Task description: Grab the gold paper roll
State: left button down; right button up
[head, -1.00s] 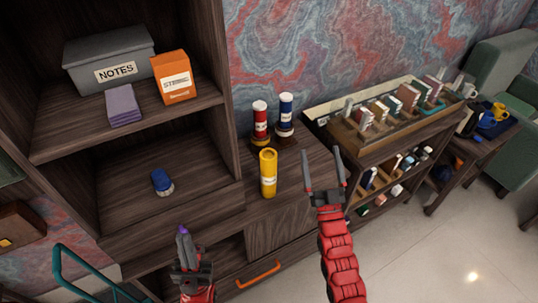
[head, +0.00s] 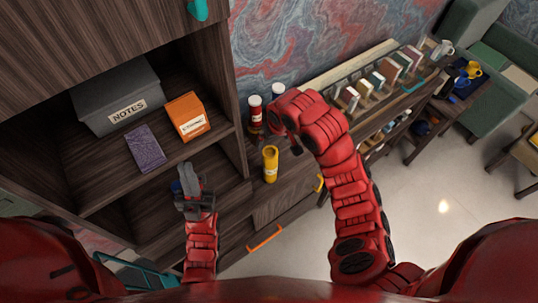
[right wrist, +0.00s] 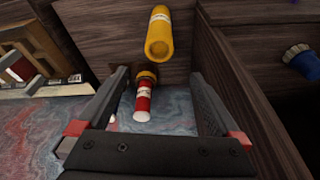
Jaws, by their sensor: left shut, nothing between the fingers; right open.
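The gold paper roll (head: 270,163), a yellow cylinder with a pale label, stands upright on the low cabinet top in the head view. In the right wrist view the gold paper roll (right wrist: 160,33) shows just beyond the fingertips, not between them. My right gripper (right wrist: 160,75) is open and empty. In the head view my right arm reaches over the cabinet, and its wrist hides most of that gripper, close to the right of the roll. My left gripper (head: 187,172) is shut and empty, in front of the shelf, left of the roll.
A red roll (head: 254,112) with a white cap stands behind the gold one; a white-capped roll (head: 278,89) beside it is partly hidden by my arm. The shelf holds a grey NOTES box (head: 115,95), an orange box (head: 187,116) and a purple block (head: 146,148).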

aim_at(270, 152)
jog(key=b+x, duration=0.2)
jog(key=x, duration=0.1)
jog(key=b+x, duration=0.3)
jog(key=x, duration=0.1)
jog(key=b+x, duration=0.3)
jog(key=x, duration=0.1)
jog(key=shift+s+d+f, duration=0.15)
jog(key=shift+s, duration=0.15)
jog(key=shift+w+f+b, duration=0.2)
jog(key=shift+f+b, duration=0.45)
jog(key=shift+b, duration=0.25)
jog(key=shift+f+b, duration=0.55)
jog(key=shift+f, duration=0.05)
jog(key=p+x, duration=0.2)
jog(key=shift+f, duration=0.7)
grip_shut()
jog(key=shift+w+r, duration=0.1)
